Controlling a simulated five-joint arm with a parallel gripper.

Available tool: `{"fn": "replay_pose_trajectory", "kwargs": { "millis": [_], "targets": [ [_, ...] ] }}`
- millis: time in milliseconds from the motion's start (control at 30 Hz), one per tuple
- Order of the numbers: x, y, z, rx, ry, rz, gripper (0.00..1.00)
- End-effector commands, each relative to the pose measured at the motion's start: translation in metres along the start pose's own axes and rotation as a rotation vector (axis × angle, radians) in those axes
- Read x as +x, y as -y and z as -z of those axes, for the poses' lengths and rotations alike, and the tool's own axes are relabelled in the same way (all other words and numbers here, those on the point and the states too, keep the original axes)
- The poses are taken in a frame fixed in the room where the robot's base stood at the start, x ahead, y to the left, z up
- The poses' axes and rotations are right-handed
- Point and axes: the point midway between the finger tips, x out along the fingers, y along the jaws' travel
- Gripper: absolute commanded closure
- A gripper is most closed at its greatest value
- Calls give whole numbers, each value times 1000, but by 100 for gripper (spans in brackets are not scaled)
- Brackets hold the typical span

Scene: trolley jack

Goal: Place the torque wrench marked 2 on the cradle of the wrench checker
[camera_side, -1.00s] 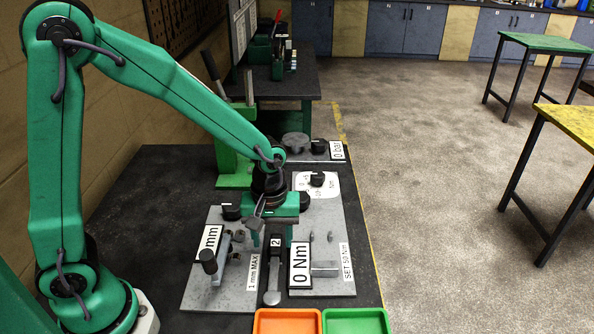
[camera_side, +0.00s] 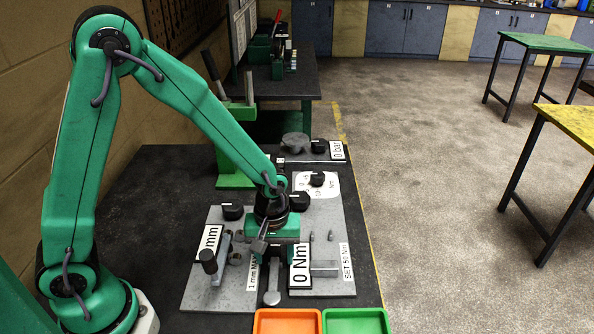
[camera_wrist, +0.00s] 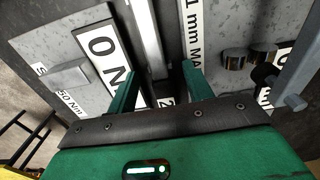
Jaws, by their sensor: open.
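The torque wrench marked 2 (camera_side: 272,298) lies between two grey panels, and its round grey end shows below my gripper in the side view. In the wrist view its label 2 (camera_wrist: 167,100) and what looks like its pale shaft (camera_wrist: 147,38) show between the fingers. My gripper (camera_wrist: 159,70) is open, with a finger on either side of the wrench; I cannot tell whether they touch it. It hides much of the wrench in the side view. The wrench checker (camera_side: 338,285) is the right panel, with a 0 Nm display (camera_side: 300,267) and a grey block (camera_side: 324,268). I cannot clearly tell its cradle.
The left panel (camera_side: 200,285) carries a dark-knobbed lever (camera_side: 208,261) close to my gripper. An orange tray (camera_side: 287,312) and a green tray (camera_side: 355,312) stand at the front. A green press (camera_side: 234,160) stands behind. The dark bench top (camera_side: 160,200) is clear at left.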

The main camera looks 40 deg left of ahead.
Motion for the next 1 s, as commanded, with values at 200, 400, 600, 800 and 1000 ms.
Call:
{"fn": "replay_pose_trajectory", "kwargs": {
  "millis": [200,400,600,800,1000],
  "targets": [
    [0,0,0,0,0,0,49],
    [0,0,0,0,0,0,49],
    [0,0,0,0,0,0,75],
    [0,0,0,0,-1,-2,100],
    [0,0,0,0,-1,-2,100]
  ]
}}
